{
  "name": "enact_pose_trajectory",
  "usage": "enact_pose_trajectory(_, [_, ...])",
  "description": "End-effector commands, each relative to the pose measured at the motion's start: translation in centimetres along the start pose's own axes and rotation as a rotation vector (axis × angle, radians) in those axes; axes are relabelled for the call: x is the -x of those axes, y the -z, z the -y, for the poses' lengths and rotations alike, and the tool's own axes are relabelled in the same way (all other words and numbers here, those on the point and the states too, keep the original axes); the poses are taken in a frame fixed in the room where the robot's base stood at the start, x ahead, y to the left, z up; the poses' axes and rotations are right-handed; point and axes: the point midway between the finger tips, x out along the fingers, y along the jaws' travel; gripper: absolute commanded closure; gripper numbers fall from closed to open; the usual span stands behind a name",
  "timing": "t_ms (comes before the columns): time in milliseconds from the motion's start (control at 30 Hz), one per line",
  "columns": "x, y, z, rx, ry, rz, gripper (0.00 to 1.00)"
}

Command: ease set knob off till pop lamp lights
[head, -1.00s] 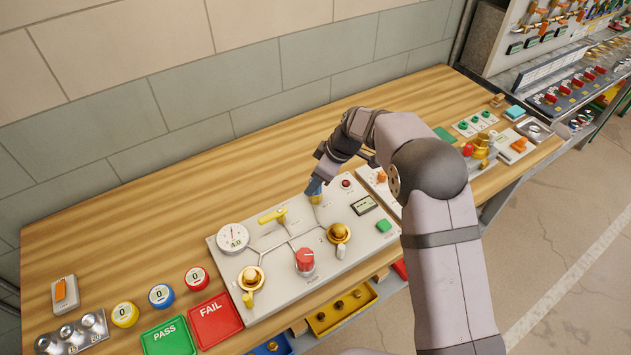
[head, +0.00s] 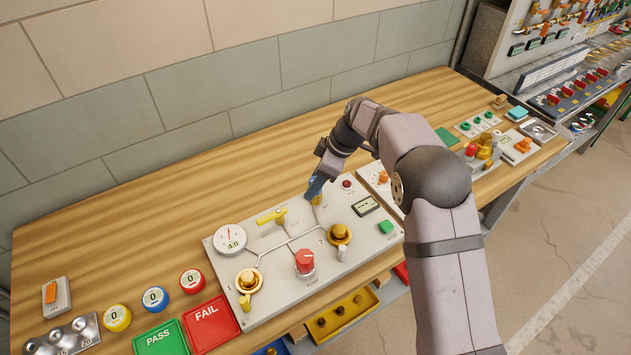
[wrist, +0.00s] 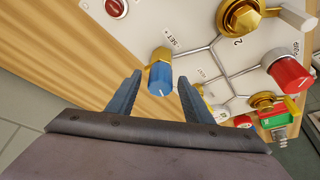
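The blue set knob (wrist: 160,79) has a white line on its face and a brass collar, with "SET +" printed beside it in the wrist view. My gripper (wrist: 159,76) is open, its two blue fingers on either side of the knob with a visible gap each side. In the head view my gripper (head: 316,187) is at the back of the grey valve panel (head: 290,285) and mostly hides the knob. A small dark red round lamp (head: 347,184) sits right of it, and also shows in the wrist view (wrist: 116,8). It looks unlit; its label is unreadable.
The panel also carries a gauge (head: 230,238), a yellow lever (head: 271,217), a red knob (head: 304,262), two brass valves, a small display (head: 366,206) and a green button (head: 386,227). PASS (head: 162,340) and FAIL (head: 211,321) pads lie left. The wooden bench behind the panel is clear.

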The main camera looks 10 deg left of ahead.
Motion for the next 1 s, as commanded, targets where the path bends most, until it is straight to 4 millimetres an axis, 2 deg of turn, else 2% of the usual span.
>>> enact_pose_trajectory(267, [0.6,0.0,-0.1,0.001,-0.002,-0.001,0.53])
enact_pose_trajectory(700, [6.0,-0.1,-0.1,0.000,-0.003,-0.001,0.53])
enact_pose_trajectory(1000, [7.4,0.0,0.0,0.000,0.000,0.000,0.53])
